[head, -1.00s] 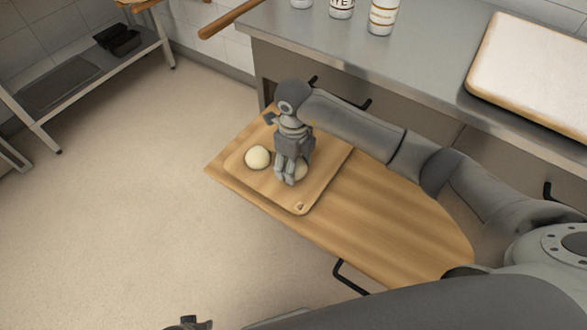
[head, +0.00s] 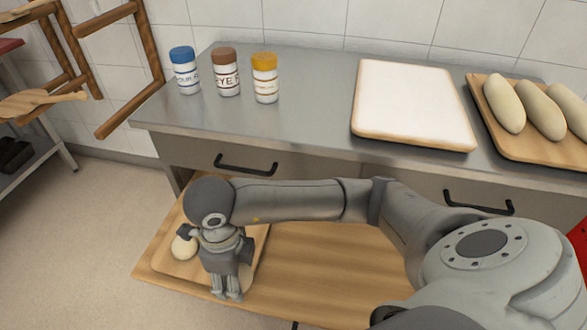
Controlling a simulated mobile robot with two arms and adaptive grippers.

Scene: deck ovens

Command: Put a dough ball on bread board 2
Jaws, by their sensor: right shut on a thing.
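A pale round dough ball (head: 184,247) lies on a small wooden board (head: 258,266) that rests on a wooden pull-out surface (head: 330,275). My right gripper (head: 228,294) points down over this board, right of that ball. Its fingers are shut on a second dough ball, which the fingers hide now; a pale bit of it showed beside them earlier. On the steel counter are a board with a white top (head: 415,105) and, right of it, a wooden board (head: 497,144) bearing several pale loaves. No label tells which is bread board 2. My left gripper is out of view.
Three jars with blue (head: 185,72), brown (head: 227,74) and yellow (head: 265,80) lids stand at the counter's left (head: 310,100). Black drawer handles (head: 245,165) stick out below its front edge. Wooden racks (head: 120,70) stand at the left.

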